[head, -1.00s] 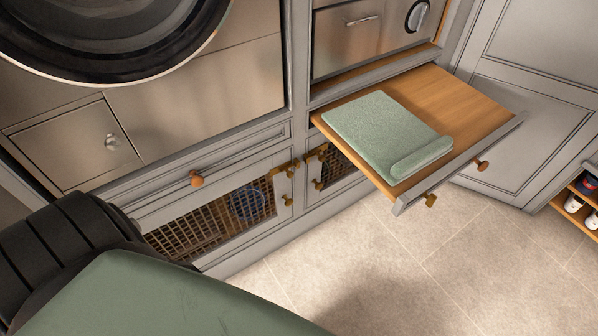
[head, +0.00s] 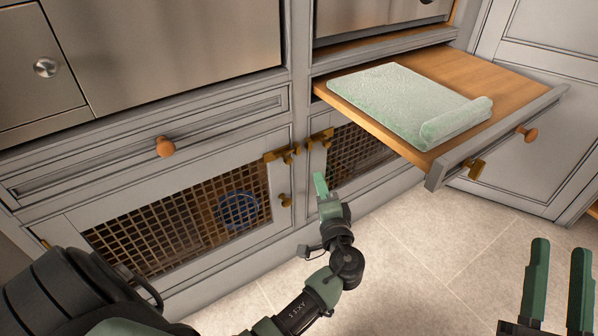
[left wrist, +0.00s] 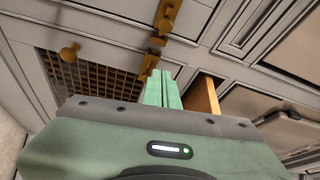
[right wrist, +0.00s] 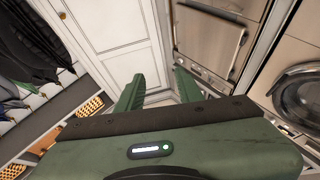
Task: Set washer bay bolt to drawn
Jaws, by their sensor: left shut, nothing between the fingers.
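A brass bolt (head: 283,155) sits at the upper right corner of the left lattice door, below the washer. Another brass fitting (head: 320,138) is across the post on the right lattice door. Whether the bolt is drawn is too small to tell. My left gripper (head: 320,183) is shut and empty, in front of the right lattice door, below and right of the bolt and apart from it. The left wrist view shows the brass fittings (left wrist: 168,16) beyond its closed fingertips (left wrist: 160,78). My right gripper (head: 558,250) is open and empty at the lower right, over the floor.
A pulled-out wooden drawer (head: 520,80) with a rolled pale green mat (head: 405,100) juts out above and right of my left gripper. A round wooden knob (head: 165,146) and a brass knob (head: 285,200) stick out at left. The tiled floor (head: 430,260) is clear.

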